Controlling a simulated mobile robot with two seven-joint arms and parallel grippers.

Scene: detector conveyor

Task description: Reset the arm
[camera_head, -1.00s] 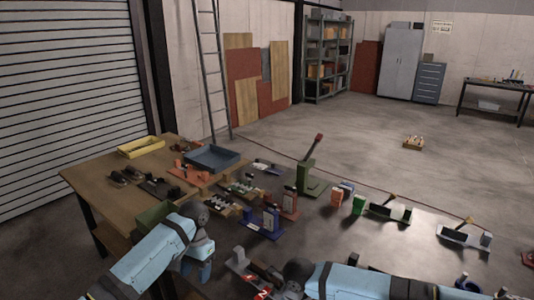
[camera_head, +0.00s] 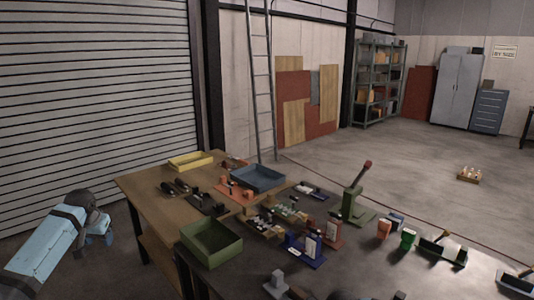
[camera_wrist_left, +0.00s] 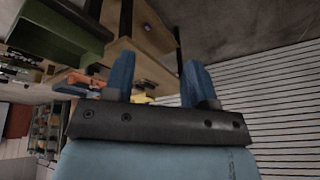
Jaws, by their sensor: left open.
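My left gripper (camera_head: 100,238) is at the far left of the head view, beside the wooden table and clear of it. In the left wrist view its two blue fingers (camera_wrist_left: 160,82) stand apart with nothing between them. My left arm is light blue with dark joints. My right gripper does not show in the head view.
A green lever press (camera_head: 355,200) and several fixtures stand to the right. A roller shutter (camera_head: 90,100) is behind my left arm, with open floor between.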

